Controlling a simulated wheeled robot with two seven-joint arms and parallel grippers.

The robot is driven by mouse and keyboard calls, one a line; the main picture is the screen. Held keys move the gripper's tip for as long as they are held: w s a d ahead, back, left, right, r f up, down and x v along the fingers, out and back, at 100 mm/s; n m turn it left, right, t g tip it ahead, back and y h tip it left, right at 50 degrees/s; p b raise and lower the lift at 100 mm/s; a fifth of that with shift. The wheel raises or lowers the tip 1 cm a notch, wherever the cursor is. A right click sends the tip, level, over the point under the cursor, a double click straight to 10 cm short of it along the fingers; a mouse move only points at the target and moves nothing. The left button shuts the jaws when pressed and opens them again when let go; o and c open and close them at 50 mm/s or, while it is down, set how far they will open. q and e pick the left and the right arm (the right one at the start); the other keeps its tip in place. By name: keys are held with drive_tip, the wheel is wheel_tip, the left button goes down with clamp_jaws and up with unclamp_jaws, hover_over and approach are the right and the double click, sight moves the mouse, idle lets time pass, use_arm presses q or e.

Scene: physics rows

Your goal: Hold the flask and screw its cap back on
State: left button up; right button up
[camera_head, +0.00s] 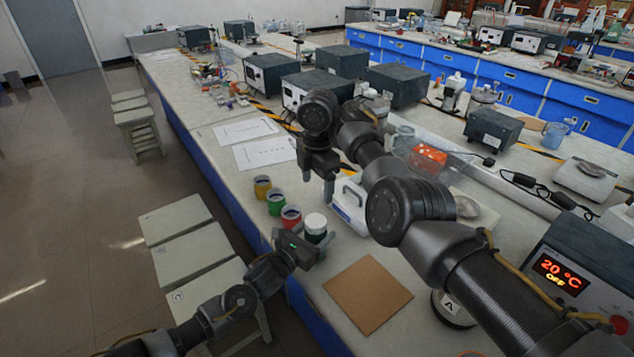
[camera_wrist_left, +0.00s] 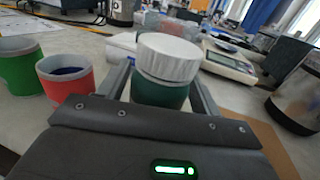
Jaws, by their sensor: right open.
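The flask is a dark green vessel with a white ribbed cap sitting on its top. It stands on the bench in the head view, its white cap (camera_head: 315,221) facing up, and the flask body (camera_wrist_left: 160,94) shows under the cap in the left wrist view. My left gripper (camera_head: 310,246) reaches in low from the left. Its fingers lie against both sides of the flask body, below the cap. My right gripper (camera_head: 317,184) points down, open and empty, above the bench behind the flask and apart from the cap.
A red cup (camera_head: 291,217), a green cup (camera_head: 276,203) and a yellow cup (camera_head: 262,187) stand in a row along the bench's left edge beside the flask. A white container (camera_head: 350,205) stands close behind to the right. A brown board (camera_head: 368,293) lies flat in front.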

use_arm(q)
drive_tip(key=shift+o, duration=1.4)
drive_tip(key=shift+s+a, duration=0.1)
use_arm(e)
drive_tip(key=shift+f+b, duration=0.85)
drive_tip(key=shift+b, duration=0.05)
drive_tip(key=shift+f, duration=0.1)
use_arm(q)
drive_tip(key=v, duration=1)
drive_tip(key=shift+s+a, duration=0.2)
drive_tip(key=shift+s, duration=0.05)
